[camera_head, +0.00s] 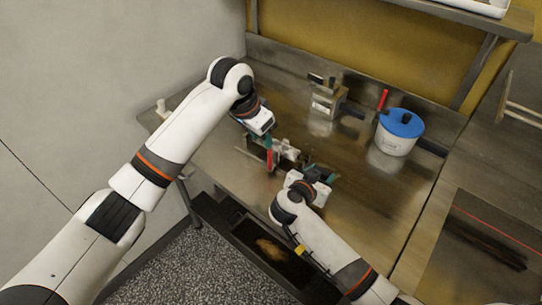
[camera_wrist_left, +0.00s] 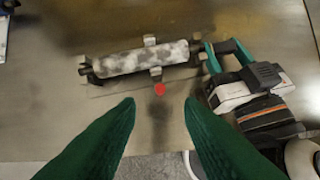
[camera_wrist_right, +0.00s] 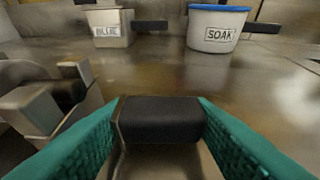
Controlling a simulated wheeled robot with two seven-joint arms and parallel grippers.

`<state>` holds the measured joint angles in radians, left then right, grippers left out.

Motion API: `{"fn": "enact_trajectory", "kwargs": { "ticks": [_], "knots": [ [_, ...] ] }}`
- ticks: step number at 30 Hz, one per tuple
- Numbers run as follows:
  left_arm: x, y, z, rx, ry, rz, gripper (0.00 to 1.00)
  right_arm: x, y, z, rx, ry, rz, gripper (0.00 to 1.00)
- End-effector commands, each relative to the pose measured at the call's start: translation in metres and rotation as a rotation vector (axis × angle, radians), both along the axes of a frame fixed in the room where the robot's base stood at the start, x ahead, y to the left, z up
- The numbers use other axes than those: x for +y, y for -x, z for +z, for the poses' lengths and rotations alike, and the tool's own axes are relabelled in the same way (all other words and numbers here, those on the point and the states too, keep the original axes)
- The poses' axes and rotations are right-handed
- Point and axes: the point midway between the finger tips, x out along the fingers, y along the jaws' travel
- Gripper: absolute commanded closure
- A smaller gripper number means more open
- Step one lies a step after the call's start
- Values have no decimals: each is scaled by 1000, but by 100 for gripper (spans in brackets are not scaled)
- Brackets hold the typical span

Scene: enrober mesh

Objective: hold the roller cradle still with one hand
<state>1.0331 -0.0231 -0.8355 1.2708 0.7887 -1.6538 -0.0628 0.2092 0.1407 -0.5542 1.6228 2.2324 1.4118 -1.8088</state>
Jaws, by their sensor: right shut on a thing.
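The roller cradle (camera_head: 283,153) stands on the steel counter, holding a mottled grey-white roller, seen lengthwise in the left wrist view (camera_wrist_left: 140,60). My right gripper (camera_head: 315,172) is at the cradle's right end; in the right wrist view its green fingers are closed on a dark block (camera_wrist_right: 160,120), which appears to be the cradle's end grip. My left gripper (camera_wrist_left: 160,112) is open and empty above the cradle's near side, its fingers apart. A red spot (camera_wrist_left: 160,90) shows between the left fingertips and the cradle. The left fingertips are partly hidden in the head view.
A metal box (camera_head: 327,98) marked BLUE and a white pot (camera_head: 396,140) marked SOAK with a blue lid stand at the back, both with dark handles. A dark tray (camera_head: 235,232) lies below the counter's front edge.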

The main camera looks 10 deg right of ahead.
Motion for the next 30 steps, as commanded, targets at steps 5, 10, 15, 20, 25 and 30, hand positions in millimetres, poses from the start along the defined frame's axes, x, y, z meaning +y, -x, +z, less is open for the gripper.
{"fn": "enact_trajectory", "kwargs": {
  "ticks": [5,10,15,20,25,30],
  "knots": [
    [7,5,-1,-31,39,8,66,0,0,-1,3,2,0,89],
    [2,3,-16,-34,42,9,66,0,0,-1,3,1,1,89],
    [-9,-4,-47,-31,42,9,66,0,0,-1,3,1,1,89],
    [-19,-12,-76,-33,42,8,66,0,0,-1,3,1,1,89],
    [-26,-17,-98,-34,41,7,66,0,0,0,1,1,1,89],
    [-29,-20,-109,-35,41,8,66,0,0,0,1,1,1,89]
  ]
}}
